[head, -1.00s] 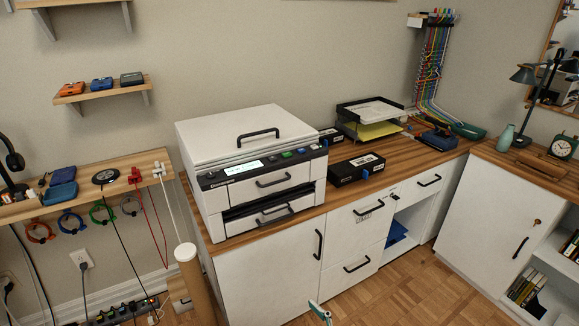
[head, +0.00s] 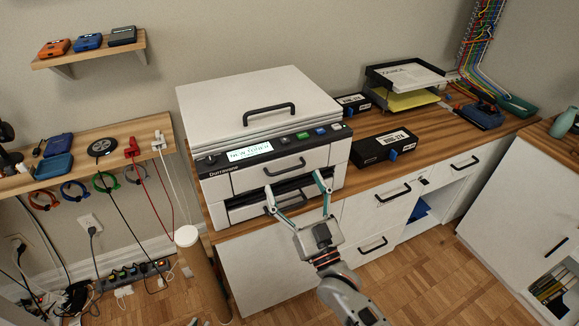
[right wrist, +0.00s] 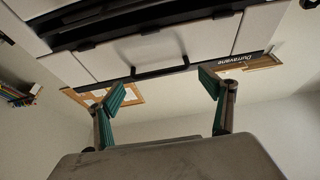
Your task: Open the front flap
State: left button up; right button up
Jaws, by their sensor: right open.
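The white printer (head: 262,105) stands on the wooden counter. Its front flap (head: 290,173), a white panel with a black bar handle (head: 285,166), sits upright and closed under the control panel. My right gripper (head: 296,189) is open and empty in front of the printer, its teal fingertips near the dark slot below the flap. In the right wrist view the flap appears upside down, with its handle (right wrist: 160,71) ahead of and between the spread fingers (right wrist: 161,84), seemingly apart from them. My left gripper is out of view.
The lower tray (head: 280,208) juts below the slot, partly behind my fingers. A black box (head: 382,147) lies right of the printer, with a paper tray (head: 405,76) behind. A cardboard tube (head: 188,238) stands at the front left. Floor space is open to the right.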

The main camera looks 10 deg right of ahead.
aim_at(288, 170)
jog(key=x, duration=0.3)
jog(key=shift+w+r, duration=0.1)
jog(key=shift+w, duration=0.25)
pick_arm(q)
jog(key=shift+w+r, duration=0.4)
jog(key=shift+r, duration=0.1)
pick_arm(e)
jog(key=shift+w+a+r, duration=0.1)
jog(key=shift+w+a, duration=0.05)
jog(key=shift+w, duration=0.25)
